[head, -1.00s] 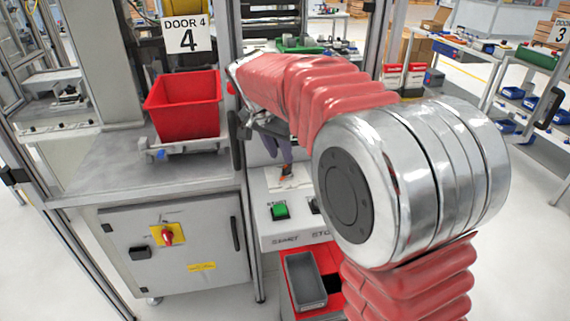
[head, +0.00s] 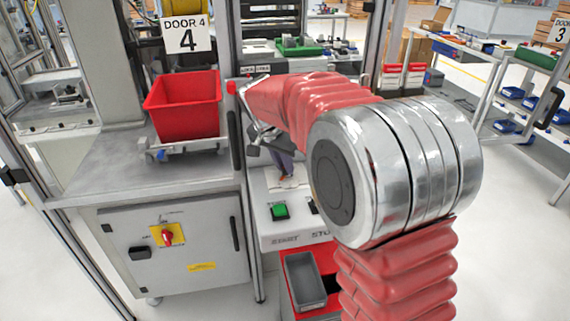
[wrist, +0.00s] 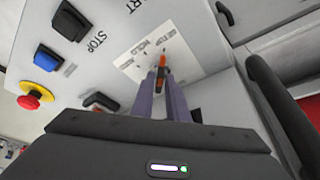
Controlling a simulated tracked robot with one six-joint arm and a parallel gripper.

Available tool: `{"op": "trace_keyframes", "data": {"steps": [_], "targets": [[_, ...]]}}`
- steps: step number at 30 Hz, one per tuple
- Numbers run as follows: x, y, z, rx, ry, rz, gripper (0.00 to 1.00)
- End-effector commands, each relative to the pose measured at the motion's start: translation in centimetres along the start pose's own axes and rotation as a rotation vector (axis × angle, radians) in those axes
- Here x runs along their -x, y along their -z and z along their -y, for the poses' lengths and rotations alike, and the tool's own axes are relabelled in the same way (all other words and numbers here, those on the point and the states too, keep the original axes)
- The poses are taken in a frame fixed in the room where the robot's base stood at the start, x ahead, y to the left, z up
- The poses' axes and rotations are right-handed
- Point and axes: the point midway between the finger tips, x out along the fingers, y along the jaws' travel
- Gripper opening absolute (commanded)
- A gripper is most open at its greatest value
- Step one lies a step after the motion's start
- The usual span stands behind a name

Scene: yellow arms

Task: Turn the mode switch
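The mode switch shows in the wrist view as a small orange lever (wrist: 162,66) on a white labelled plate (wrist: 180,48). My gripper (wrist: 161,77) has two purple fingers pointing at the plate, one on each side of the lever. Little gap shows between fingers and lever, and I cannot tell whether they touch it. In the head view my gripper (head: 286,172) reaches down to the plate on the grey control box (head: 290,238), and the fingers mostly hide the lever.
A green START button (head: 279,211) is in front of the plate. A red bin (head: 185,105) stands left; a grey tray (head: 305,280) sits below.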

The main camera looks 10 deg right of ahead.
Motion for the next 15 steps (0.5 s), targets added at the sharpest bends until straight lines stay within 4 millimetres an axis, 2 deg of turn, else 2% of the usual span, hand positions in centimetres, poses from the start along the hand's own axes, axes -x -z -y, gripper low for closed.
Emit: {"op": "trace_keyframes", "data": {"steps": [6, 15], "targets": [[0.03, -0.01, 0.03, 0.000, 0.001, 0.000, 0.00], [0.01, 0.07, -0.05, 0.003, 0.001, -0.001, 0.00]]}}
